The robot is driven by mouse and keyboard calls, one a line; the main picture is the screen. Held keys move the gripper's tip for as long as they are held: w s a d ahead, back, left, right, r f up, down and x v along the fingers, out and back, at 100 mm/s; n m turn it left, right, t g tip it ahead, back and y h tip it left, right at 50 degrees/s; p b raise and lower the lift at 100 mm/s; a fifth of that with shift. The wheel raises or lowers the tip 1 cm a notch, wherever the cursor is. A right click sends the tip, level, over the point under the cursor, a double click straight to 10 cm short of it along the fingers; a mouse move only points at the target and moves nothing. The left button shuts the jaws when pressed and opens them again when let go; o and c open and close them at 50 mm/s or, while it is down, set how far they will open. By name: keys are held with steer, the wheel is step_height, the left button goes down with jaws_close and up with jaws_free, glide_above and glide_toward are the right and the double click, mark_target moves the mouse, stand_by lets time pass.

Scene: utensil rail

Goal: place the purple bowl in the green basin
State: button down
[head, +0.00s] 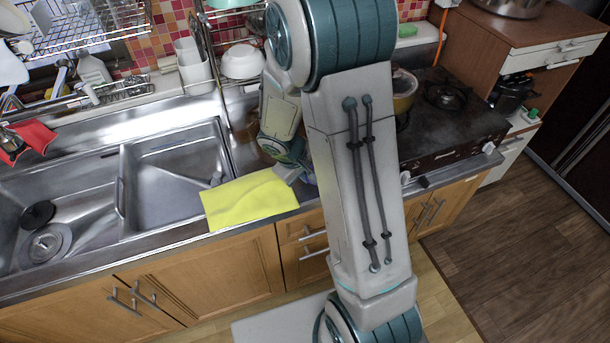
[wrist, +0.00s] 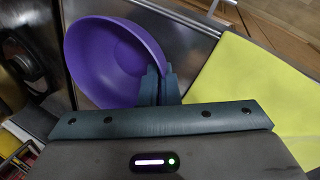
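The purple bowl (wrist: 110,60) is in the wrist view, its open inside facing the camera. My gripper (wrist: 160,84) has its two dark fingers close together on the bowl's right rim, one finger inside the wall and one outside. I cannot tell whether the bowl rests on the steel counter or hangs just above it. In the head view my arm hides nearly all of the bowl. A pale green vessel (head: 229,3) is cut off at the top edge on the rack; I cannot tell whether it is the green basin.
A yellow cloth (head: 249,199) lies on the counter's front edge beside my gripper. The steel sink (head: 175,165) is to the left. A stove (head: 450,115) with a pot (head: 403,92) is to the right. A dish rack with a white bowl (head: 241,62) stands behind.

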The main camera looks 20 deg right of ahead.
steer(key=shift+f, duration=0.3)
steer(key=shift+f, duration=0.15)
steer(key=c, duration=2.1)
jaws_free()
steer(key=shift+b, duration=0.3)
steer(key=o, duration=0.4)
